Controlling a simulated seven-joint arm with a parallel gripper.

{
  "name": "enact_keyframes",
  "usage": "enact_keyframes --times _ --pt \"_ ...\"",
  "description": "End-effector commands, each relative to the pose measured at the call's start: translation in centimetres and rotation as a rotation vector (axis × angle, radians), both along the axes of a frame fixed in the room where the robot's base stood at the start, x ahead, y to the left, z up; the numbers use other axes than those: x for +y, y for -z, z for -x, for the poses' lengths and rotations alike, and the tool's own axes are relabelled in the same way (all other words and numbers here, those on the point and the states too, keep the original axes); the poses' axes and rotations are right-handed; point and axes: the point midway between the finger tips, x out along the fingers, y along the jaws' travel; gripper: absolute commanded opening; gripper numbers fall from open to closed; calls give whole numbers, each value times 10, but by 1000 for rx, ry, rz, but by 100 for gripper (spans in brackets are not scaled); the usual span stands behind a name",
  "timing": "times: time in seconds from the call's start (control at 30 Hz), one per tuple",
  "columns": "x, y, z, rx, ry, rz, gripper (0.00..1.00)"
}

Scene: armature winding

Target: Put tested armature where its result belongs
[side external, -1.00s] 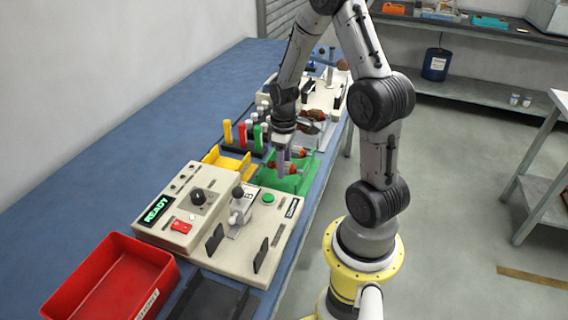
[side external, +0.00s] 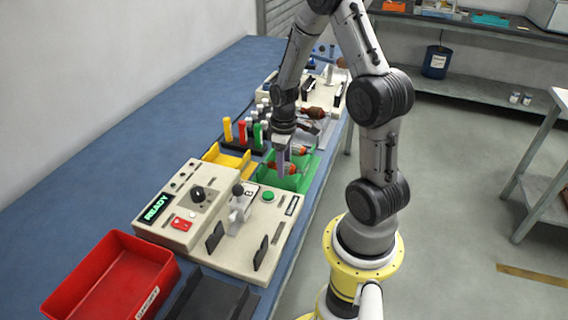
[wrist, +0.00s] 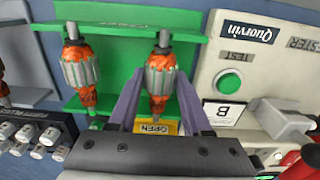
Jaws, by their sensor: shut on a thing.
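My gripper (side external: 282,166) is low over the green rack (side external: 301,183). In the wrist view its fingers (wrist: 158,82) are closed on the sides of an armature (wrist: 158,68) with orange windings and a grey core. The held armature lies level at the green rack (wrist: 120,28), its shaft end at the rack's green wall; whether it rests fully there I cannot tell. A second armature (wrist: 79,66) lies beside it in the same rack, parallel and apart. The yellow rack (side external: 231,157) stands beside the green one; its label reads OPEN (wrist: 155,127).
The tester (side external: 188,205) shows READY and stands close to the green rack. A red bin (side external: 110,279) and a dark rack (side external: 210,296) are in front. Coloured-handled tools (side external: 243,130) stand behind the racks. Another machine (side external: 333,88) is farther back.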

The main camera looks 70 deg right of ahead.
Motion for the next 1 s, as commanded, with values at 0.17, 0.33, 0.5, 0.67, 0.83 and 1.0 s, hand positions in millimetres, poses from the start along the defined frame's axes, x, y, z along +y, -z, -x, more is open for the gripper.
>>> enact_keyframes --times 0.17,0.33,0.5,0.67,0.83,1.0 --pt "0 1 0 -1 0 1 0" --pt "0 1 0 -1 0 1 0" --pt "0 1 0 -1 0 1 67" --pt "0 1 0 -1 0 0 84" --pt "0 2 0 1 0 0 84" --pt "0 -5 0 -2 0 1 84"
